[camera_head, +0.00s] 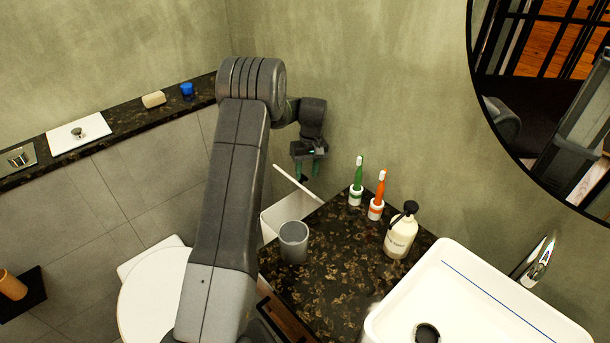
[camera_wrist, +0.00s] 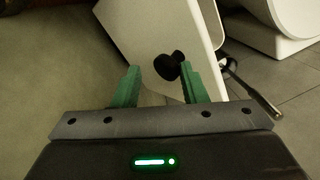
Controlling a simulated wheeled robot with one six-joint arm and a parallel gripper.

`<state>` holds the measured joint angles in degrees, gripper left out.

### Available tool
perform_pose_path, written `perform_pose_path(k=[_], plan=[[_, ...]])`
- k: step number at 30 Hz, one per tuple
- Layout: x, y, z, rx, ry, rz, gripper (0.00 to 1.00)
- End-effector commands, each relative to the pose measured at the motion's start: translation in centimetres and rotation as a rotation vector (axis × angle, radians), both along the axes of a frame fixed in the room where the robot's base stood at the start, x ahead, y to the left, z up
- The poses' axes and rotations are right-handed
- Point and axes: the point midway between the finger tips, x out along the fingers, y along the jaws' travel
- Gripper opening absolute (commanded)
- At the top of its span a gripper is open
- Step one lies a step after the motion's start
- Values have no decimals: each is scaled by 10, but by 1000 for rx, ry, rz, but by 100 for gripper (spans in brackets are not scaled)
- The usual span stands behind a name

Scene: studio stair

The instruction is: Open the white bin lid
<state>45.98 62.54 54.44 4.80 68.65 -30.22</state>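The white bin (camera_head: 284,214) stands between the dark counter and the toilet, partly hidden by my arm and the counter. Its lid (camera_head: 297,184) shows as a thin white strip, apparently raised and seen nearly edge-on. In the wrist view the white lid panel (camera_wrist: 150,35) carries a black knob (camera_wrist: 168,66). My gripper (camera_head: 308,172) is on the wall side of the lid, pointing down. In the wrist view my gripper (camera_wrist: 160,68) has its green fingers apart. The knob lies close to the right fingertip; whether they touch I cannot tell.
The counter (camera_head: 330,285) holds a grey cup (camera_head: 293,241), green and orange toothbrushes in holders, a soap bottle (camera_head: 401,231) and a white sink (camera_head: 475,290). The toilet (camera_head: 150,300) is left of my arm. The wall (camera_head: 350,90) is close behind my gripper.

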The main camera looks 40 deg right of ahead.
Motion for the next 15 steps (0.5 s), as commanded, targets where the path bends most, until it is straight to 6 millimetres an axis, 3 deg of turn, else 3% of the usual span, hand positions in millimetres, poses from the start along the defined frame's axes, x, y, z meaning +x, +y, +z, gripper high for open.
perform_pose_path(k=[9,15], plan=[[0,-6,76,0,-1,1,36],[0,-9,110,1,-1,2,36]])
